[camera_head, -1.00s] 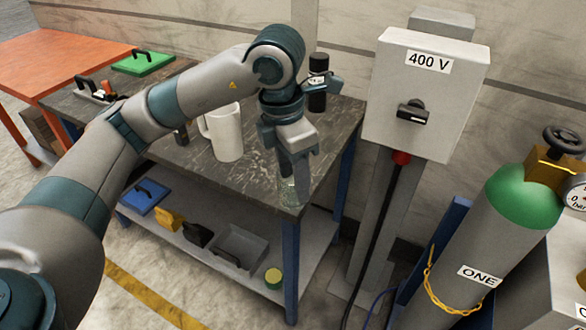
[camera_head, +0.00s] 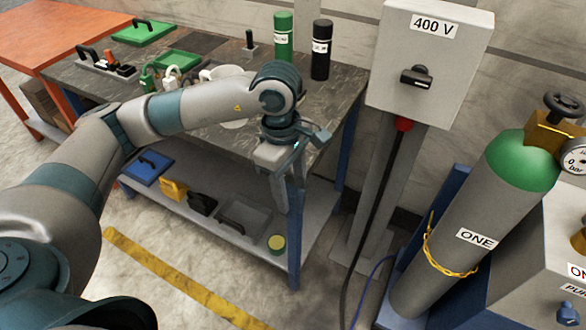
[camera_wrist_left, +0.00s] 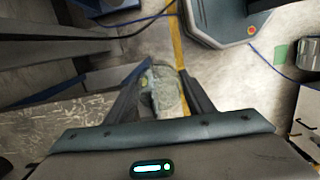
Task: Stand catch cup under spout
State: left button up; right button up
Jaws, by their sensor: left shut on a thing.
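My left gripper (camera_head: 287,200) hangs fingers down beyond the front right corner of the dark bench (camera_head: 335,105). In the left wrist view, its fingers (camera_wrist_left: 163,95) are closed on a clear glass cup (camera_wrist_left: 162,85), seen from above with the floor showing through it. The cup is hard to make out in the head view. I cannot pick out a spout in either view. My right gripper is out of view.
A green bottle (camera_head: 283,38) and a black bottle (camera_head: 321,50) stand at the bench's back. A white mug (camera_head: 233,124) is partly behind my arm. The 400 V box (camera_head: 428,62) and gas cylinder (camera_head: 470,225) are to the right.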

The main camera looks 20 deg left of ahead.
pick_arm(q)
jog(key=s+f+m, duration=0.3)
jog(key=f+m, duration=0.4)
jog(key=m, duration=0.1)
jog(key=s+a+f+m+g+y, duration=0.1)
jog(key=s+f+m, duration=0.2)
jog(key=f+m, duration=0.4)
jog(key=shift+f+m, duration=0.2)
jog(key=shift+m, duration=0.6)
jog(key=shift+s+a, duration=0.2)
